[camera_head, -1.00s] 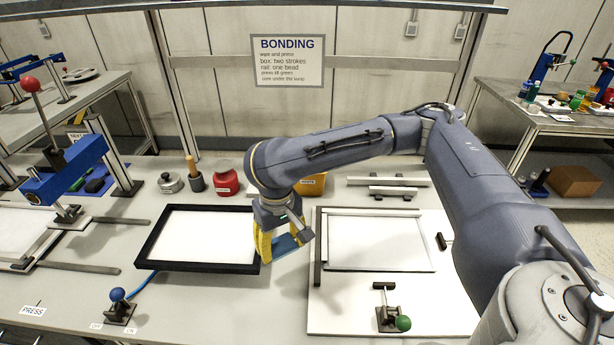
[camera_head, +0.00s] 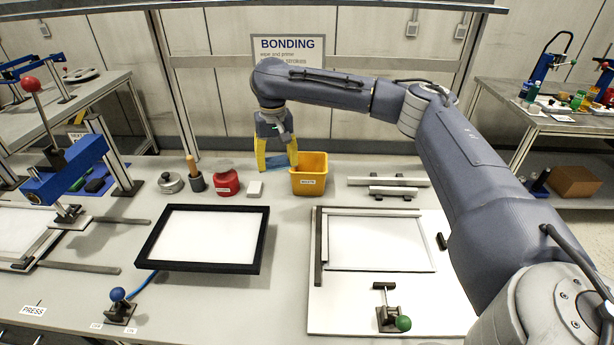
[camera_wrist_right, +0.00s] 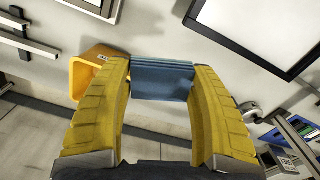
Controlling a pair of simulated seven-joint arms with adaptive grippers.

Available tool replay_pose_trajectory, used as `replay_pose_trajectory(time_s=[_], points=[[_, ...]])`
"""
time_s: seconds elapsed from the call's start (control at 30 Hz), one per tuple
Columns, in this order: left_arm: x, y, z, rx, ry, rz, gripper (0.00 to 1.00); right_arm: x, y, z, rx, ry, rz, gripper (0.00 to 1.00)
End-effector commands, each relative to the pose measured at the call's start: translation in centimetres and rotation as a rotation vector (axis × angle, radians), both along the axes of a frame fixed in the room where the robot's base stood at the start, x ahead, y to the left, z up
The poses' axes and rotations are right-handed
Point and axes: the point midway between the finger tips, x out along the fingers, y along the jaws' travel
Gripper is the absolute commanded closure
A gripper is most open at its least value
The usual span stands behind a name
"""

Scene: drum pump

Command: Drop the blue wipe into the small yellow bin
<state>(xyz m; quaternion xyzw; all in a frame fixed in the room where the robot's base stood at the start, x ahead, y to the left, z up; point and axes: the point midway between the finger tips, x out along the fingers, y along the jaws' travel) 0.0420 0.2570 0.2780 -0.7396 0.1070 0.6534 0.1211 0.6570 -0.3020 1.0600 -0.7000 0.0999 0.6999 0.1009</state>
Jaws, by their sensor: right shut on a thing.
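The blue wipe (camera_head: 280,162) is pinched between the yellow fingers of my right gripper (camera_head: 277,163). In the right wrist view the wipe (camera_wrist_right: 162,80) spans the gap between both fingertips (camera_wrist_right: 162,82). The small yellow bin (camera_head: 310,177) stands upright on the bench, just right of the gripper. My right gripper is at the bin's upper left, with one finger overlapping the bin's left edge in the head view. The bin (camera_wrist_right: 88,72) also shows in the right wrist view, left of the wipe and partly behind a finger. My left gripper is out of view.
A small white block (camera_head: 255,189), a red container (camera_head: 227,183) and a dark cup with a wooden handle (camera_head: 196,180) stand left of the bin. Metal rails (camera_head: 388,187) lie to its right. A black-framed white panel (camera_head: 205,238) lies in front.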

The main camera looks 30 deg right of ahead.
Motion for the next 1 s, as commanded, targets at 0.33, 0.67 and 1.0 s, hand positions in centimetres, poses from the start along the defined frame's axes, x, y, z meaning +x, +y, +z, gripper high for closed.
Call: replay_pose_trajectory(time_s=[0.33, 0.67, 1.0], points=[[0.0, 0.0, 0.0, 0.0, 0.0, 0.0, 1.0, 5.9, -10.1, 2.8, 0.002, -0.001, 0.01, 0.67], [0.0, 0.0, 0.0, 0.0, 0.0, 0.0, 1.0, 6.5, -16.6, 2.8, 0.0, 0.0, 0.183, 0.67], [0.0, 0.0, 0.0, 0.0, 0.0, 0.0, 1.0, 6.4, -16.6, 1.9, 0.0, 0.002, 0.285, 0.67]])
